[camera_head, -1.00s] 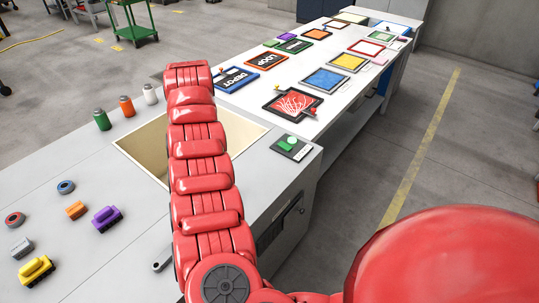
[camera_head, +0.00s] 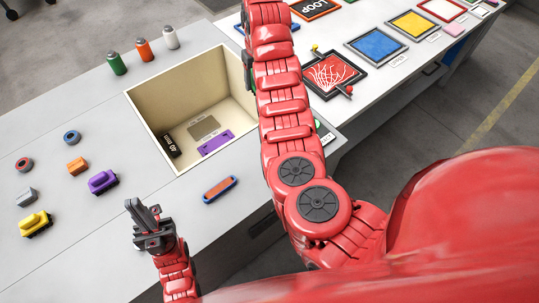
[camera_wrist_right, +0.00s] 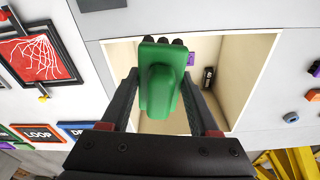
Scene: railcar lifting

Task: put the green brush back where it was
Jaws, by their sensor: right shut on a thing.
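Small train pieces, including a purple one (camera_head: 102,181) and a yellow one (camera_head: 35,223), stand at the left. An orange-and-blue bar (camera_head: 220,188) lies in front. Framed panels cover the right table.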

